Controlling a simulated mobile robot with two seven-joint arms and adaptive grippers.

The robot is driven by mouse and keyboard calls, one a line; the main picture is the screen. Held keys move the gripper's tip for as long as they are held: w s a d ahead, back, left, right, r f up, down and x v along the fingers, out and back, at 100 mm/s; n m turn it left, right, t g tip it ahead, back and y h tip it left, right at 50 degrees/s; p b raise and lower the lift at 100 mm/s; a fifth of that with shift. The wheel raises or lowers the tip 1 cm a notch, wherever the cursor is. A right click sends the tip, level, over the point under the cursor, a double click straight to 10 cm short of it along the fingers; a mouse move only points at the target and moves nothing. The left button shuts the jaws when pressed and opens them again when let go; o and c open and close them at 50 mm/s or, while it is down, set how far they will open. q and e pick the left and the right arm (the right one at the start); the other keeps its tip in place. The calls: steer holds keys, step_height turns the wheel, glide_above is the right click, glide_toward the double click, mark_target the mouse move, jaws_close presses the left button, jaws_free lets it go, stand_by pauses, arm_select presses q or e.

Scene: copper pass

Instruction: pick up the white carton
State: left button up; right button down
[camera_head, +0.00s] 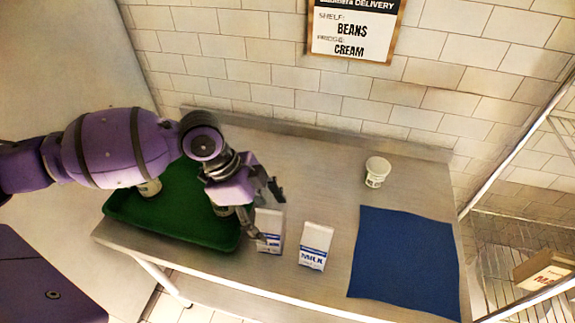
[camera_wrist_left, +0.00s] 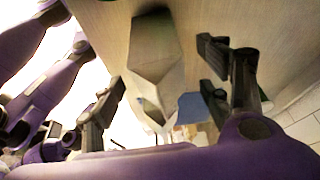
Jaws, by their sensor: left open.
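Two white milk cartons with blue lettering stand on the metal counter (camera_head: 330,180). The left carton (camera_head: 270,232) is partly covered by my left gripper (camera_head: 267,212); the right carton (camera_head: 315,246) stands apart to its right, in clear view. My left gripper is open, with its fingers around the upper part of the left carton. In the left wrist view a pale carton (camera_wrist_left: 157,62) is between the spread fingers of my gripper (camera_wrist_left: 160,95), with gaps showing on both sides. My right gripper is not in view.
A green tray (camera_head: 170,225) holding containers lies left of the cartons, under my left arm. A blue mat (camera_head: 405,262) lies to the right, with a white tub (camera_head: 376,172) behind it. A tiled wall bounds the back. A wire rack with a box (camera_head: 543,270) stands at far right.

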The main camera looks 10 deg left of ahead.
arm_select(q)
steer(key=x, duration=0.6)
steer(key=shift+s+a+f, duration=0.1)
steer(key=shift+a+f, duration=0.1)
steer(key=shift+a, duration=0.15)
steer(key=shift+r, duration=0.1)
steer(key=c, duration=1.7)
steer(key=shift+c, duration=0.2)
